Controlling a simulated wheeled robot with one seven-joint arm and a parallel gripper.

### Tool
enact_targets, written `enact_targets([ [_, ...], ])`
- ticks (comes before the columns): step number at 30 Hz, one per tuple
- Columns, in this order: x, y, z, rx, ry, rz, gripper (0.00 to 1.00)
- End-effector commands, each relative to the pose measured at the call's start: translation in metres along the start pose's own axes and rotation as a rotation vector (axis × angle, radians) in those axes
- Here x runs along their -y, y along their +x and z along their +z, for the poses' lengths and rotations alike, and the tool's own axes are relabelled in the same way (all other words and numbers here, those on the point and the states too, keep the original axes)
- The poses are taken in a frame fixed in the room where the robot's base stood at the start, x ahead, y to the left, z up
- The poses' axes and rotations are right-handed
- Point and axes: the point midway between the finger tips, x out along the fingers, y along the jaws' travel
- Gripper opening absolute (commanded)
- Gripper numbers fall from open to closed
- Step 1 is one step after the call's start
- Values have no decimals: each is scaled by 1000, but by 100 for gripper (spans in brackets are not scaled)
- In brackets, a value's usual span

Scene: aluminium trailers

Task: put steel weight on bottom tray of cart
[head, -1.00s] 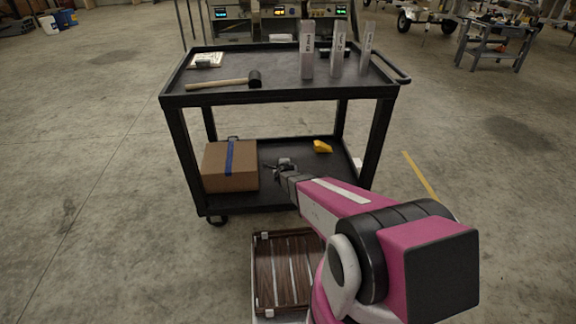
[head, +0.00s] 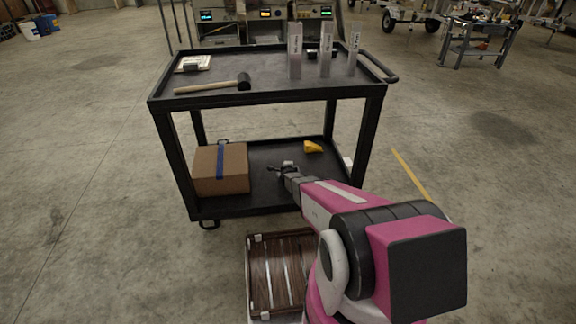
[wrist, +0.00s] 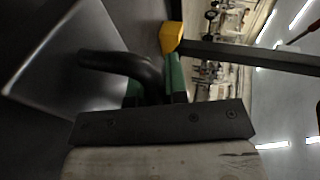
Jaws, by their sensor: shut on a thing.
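The black cart (head: 265,98) stands in front of me, and its bottom tray (head: 262,208) is below the upper shelf. My gripper (head: 284,170) reaches between the two shelves, over the bottom tray. In the wrist view its green-padded fingers (wrist: 155,85) are shut on a dark curved handle (wrist: 115,62). A grey metal block face beside it appears to be the steel weight (wrist: 50,55). In the head view the weight is small and mostly hidden by my gripper. I cannot tell whether it touches the tray.
A cardboard box (head: 235,170) with blue tape sits left on the bottom tray. A yellow object (head: 313,147) lies behind my gripper. The upper shelf holds a mallet (head: 212,87) and clear upright containers (head: 325,52). A slatted wooden crate (head: 262,280) is below, in front.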

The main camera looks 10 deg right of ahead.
Motion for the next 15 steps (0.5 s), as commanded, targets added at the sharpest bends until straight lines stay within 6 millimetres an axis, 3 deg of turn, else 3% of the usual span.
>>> enact_targets([
  [6, -22, 9, 1, -2, -1, -5, 0],
  [15, -24, 9, 1, -2, 0, -5, 0],
])
